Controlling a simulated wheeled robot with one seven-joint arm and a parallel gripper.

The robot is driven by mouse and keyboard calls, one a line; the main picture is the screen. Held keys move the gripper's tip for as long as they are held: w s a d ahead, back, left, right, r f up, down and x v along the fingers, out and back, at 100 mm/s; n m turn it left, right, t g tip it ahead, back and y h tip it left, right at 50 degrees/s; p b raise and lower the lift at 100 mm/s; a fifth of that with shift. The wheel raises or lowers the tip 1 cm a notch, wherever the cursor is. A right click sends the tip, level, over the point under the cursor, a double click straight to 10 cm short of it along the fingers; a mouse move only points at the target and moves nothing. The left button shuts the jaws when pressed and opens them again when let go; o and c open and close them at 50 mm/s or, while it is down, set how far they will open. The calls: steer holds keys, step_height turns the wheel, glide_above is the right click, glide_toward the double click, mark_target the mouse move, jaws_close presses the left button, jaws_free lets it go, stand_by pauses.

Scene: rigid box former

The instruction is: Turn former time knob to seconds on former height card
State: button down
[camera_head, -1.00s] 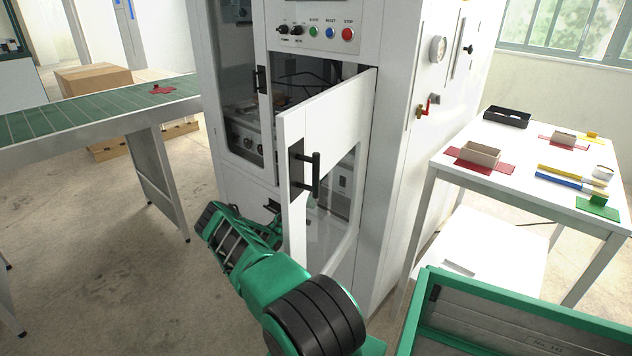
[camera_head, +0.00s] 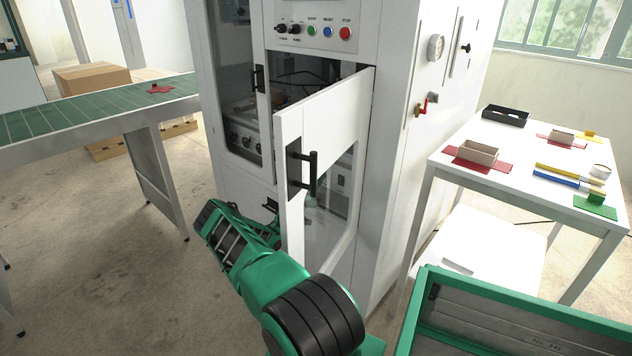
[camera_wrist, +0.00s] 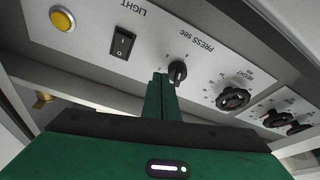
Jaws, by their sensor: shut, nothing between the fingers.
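In the wrist view a small black pointer knob (camera_wrist: 177,72) labelled PRESS sec sits on a pale panel, with marks around it. It looks like the time knob. My gripper (camera_wrist: 161,82) is shut and empty, with its narrow green fingertips just left of this knob. I cannot tell whether they touch it. In the head view my gripper is hidden behind the open cabinet door. I cannot make out a former height card in either view.
The panel also has a LIGHT rocker switch (camera_wrist: 123,42), a yellow button (camera_wrist: 62,18) and larger round black knobs (camera_wrist: 233,98) to the right. The open white door (camera_head: 325,115) stands close beside my arm. A white table (camera_head: 515,150) with trays is on the right.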

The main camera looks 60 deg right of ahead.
steer(key=w+a, duration=0.2)
steer(key=a, duration=0.6)
steer(key=shift+w+a, duration=0.25)
steer(key=c, duration=2.3)
jaws_free()
steer(key=shift+w+a, duration=0.15)
steer(key=shift+a, duration=0.05)
steer(key=o, duration=0.9)
steer(key=shift+w+m+y, duration=0.15)
steer(key=shift+m+y, duration=0.15)
steer(key=shift+c, duration=0.2)
steer(key=d+m+y, duration=0.1)
steer(key=d+y, duration=0.2)
steer(key=d, duration=0.7)
steer(key=shift+s+d+f+m, duration=0.15)
steer(key=shift+s+d+m, duration=0.2)
steer(key=shift+m, duration=0.05)
steer(key=shift+c, duration=0.4)
